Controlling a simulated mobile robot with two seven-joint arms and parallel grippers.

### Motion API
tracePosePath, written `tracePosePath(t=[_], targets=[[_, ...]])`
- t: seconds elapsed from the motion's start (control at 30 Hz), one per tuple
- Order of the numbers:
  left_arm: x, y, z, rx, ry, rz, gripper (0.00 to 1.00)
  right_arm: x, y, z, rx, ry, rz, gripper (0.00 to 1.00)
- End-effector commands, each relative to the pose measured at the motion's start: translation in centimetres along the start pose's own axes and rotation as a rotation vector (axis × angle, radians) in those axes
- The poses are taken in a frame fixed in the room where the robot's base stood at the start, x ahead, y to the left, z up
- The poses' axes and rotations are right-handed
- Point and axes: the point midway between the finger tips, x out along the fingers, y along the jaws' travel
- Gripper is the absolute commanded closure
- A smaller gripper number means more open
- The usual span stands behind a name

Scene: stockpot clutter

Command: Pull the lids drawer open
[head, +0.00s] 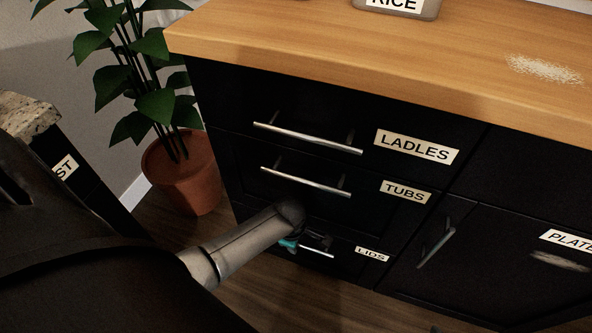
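The lids drawer (343,265) is the lowest of three black drawers stacked in the cabinet, with a white LIDS label (372,254) on its front. It looks flush with the cabinet, though my arm hides part of it. Its silver bar handle (317,253) shows only in part. My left gripper (304,245) is down at this handle, its dark fingers and a teal part overlapping the handle's left portion. I cannot tell whether the fingers are around the handle or just in front of it, or how far apart they are. My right gripper is out of view.
The TUBS drawer (368,208) and LADLES drawer (310,108) above are shut. A PLATES door (490,255) is at the right. A potted plant (184,172) stands left of the cabinet. Wooden floor (262,302) in front is clear. Spilled grains (545,69) lie on the countertop.

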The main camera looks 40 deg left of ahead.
Motion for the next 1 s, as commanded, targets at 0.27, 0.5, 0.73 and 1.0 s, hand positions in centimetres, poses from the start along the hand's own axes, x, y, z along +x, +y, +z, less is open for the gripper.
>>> tracePosePath(t=[0.27, 0.5, 0.73, 1.0], targets=[[-0.02, 0.01, 0.00, 0.000, 0.000, 0.000, 0.78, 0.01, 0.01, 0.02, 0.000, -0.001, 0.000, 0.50], [-0.02, 0.00, 0.01, 0.000, 0.000, 0.000, 1.00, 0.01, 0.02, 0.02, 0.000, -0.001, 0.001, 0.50], [-0.01, -0.02, 0.01, 0.000, 0.000, 0.000, 1.00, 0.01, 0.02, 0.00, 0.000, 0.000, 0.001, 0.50], [-0.01, -0.03, 0.03, 0.000, 0.000, -0.001, 1.00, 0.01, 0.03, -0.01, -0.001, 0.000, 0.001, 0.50]])
